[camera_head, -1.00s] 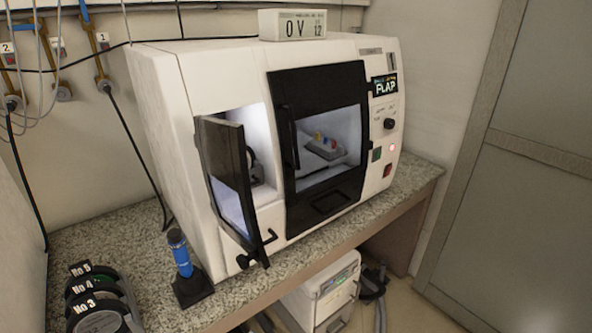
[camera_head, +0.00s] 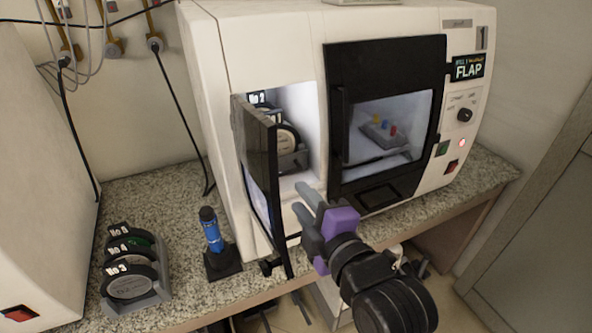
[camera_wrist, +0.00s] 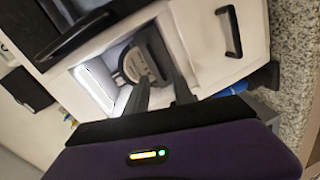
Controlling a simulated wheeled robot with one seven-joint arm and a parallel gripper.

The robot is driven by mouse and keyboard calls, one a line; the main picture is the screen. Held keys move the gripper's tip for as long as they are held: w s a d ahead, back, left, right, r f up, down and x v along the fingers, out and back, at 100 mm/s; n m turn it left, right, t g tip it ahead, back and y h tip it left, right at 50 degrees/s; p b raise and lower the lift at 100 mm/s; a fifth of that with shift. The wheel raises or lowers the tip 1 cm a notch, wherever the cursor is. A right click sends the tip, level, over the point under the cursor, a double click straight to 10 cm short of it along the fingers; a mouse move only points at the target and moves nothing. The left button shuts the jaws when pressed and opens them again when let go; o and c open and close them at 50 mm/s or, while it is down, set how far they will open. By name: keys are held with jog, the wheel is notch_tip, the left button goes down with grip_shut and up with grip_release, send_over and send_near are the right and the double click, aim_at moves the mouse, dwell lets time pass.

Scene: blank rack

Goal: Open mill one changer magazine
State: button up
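Mill one is the white machine (camera_head: 235,45) with a "1" at its upper right. The black changer door (camera_head: 262,160) at its left front stands swung open. Inside the lit magazine compartment (camera_head: 305,100) are round disc holders, one labelled "No 2" (camera_head: 286,138); a disc (camera_wrist: 133,66) also shows in the wrist view. My gripper (camera_head: 300,202) is in front of the opening, just right of the door's edge. Its two fingers are apart with nothing between them. In the wrist view my gripper (camera_wrist: 158,88) points toward the compartment. I cannot tell whether a finger touches anything.
A rack of numbered discs (camera_head: 135,285) and a blue tool on a black stand (camera_head: 212,235) sit on the granite counter (camera_head: 180,195) left of the door. The mill's larger window door (camera_head: 385,55) is shut. Another white machine (camera_head: 40,190) stands at far left.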

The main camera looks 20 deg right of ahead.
aim_at(287, 173)
jog(key=w+n, duration=0.1)
jog(key=w, duration=0.2)
jog(key=w+p, duration=0.1)
jog(key=w, duration=0.2)
jog(key=w+d+n, duration=0.1)
jog(key=w, duration=0.2)
jog(key=shift+f+n+g+p, duration=0.3)
jog(key=shift+f+p, duration=0.05)
jog(key=shift+p, duration=0.05)
grip_shut()
dwell(1.1)
